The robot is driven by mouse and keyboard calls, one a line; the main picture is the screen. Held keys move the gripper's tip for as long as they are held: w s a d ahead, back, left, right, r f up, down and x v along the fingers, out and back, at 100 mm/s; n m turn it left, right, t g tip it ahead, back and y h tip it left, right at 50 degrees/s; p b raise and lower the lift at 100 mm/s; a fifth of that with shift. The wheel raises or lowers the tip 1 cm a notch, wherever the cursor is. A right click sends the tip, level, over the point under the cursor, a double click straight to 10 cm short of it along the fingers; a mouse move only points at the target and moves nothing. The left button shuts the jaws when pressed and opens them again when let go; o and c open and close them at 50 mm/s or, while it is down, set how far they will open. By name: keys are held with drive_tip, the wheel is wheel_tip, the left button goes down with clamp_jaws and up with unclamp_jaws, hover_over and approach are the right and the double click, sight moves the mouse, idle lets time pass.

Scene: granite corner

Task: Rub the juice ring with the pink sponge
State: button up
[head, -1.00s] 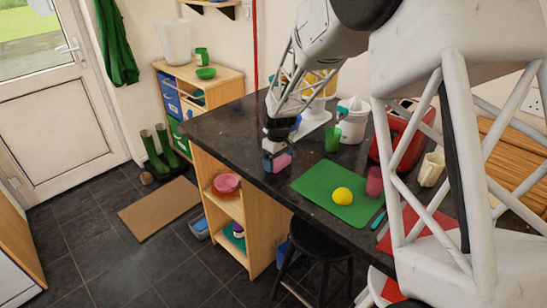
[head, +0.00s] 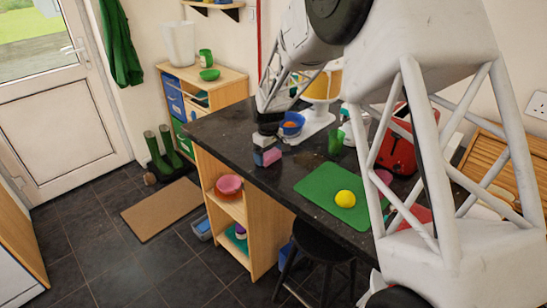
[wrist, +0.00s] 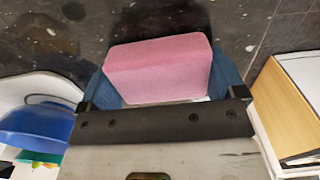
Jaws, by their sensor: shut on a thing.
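The pink sponge (head: 272,157) is held at the far left end of the dark stone counter (head: 225,127). It fills the space between my gripper's blue fingertips, and its broad pink face (wrist: 160,72) shows in the wrist view. My gripper (head: 266,156) is shut on it, low over the counter; whether the sponge touches the stone I cannot tell. No juice ring can be made out; only pale specks show on the stone in the wrist view.
A green mat (head: 318,187) with a lemon (head: 345,199) lies to the right. A green cup (head: 335,142) stands beyond it. The counter's left edge is close.

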drive_tip(key=shift+w+a, duration=0.35)
drive_tip(key=shift+r, duration=4)
drive_tip(key=shift+s, duration=0.1)
